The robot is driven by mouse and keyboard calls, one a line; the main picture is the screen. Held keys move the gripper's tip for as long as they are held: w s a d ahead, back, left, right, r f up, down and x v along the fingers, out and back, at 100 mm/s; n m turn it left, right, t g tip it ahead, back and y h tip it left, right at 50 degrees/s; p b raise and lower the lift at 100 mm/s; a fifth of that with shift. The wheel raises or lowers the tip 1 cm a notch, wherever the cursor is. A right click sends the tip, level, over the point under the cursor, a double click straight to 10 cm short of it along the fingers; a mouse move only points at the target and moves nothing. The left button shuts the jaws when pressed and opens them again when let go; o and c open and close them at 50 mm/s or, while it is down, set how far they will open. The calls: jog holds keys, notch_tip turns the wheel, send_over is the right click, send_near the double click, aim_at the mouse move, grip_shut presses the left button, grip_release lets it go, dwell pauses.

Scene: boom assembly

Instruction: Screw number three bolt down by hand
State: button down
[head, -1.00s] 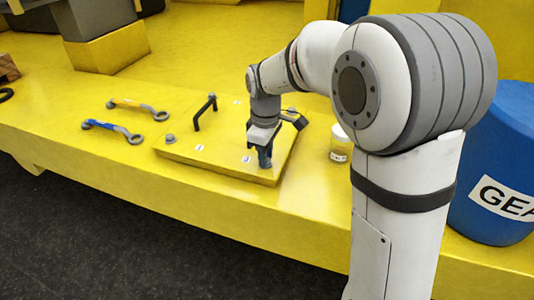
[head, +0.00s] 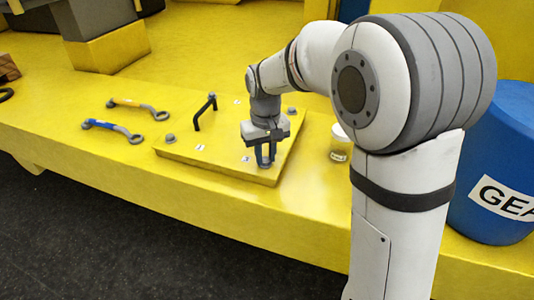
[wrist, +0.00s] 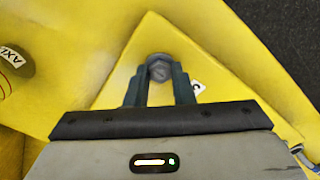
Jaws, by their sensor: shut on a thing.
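My gripper (head: 265,162) points down over the near right corner of the yellow cover plate (head: 225,162). In the wrist view its two dark fingers (wrist: 160,74) are shut on a grey hex bolt (wrist: 160,66) near the plate's corner. The bolt head sits between the fingertips. A white label (wrist: 197,89) lies beside it, partly hidden by a finger. Other bolts stand at the plate's left corner (head: 170,138) and far right corner (head: 292,110).
A black handle (head: 204,111) rises from the plate. Two wrenches, one yellow-marked (head: 138,108) and one blue-marked (head: 112,129), lie to the left. A small jar (head: 340,143) stands right of the plate, with a blue drum (head: 500,170) farther right. The yellow ledge ends in front.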

aim_at(265, 160)
jog(key=shift+r+m, duration=0.1)
jog(key=shift+m, duration=0.6)
jog(key=c, duration=1.2)
grip_release()
jog(key=shift+c, duration=0.2)
notch_tip(265, 160, up, 8)
jog(key=shift+f, duration=0.1)
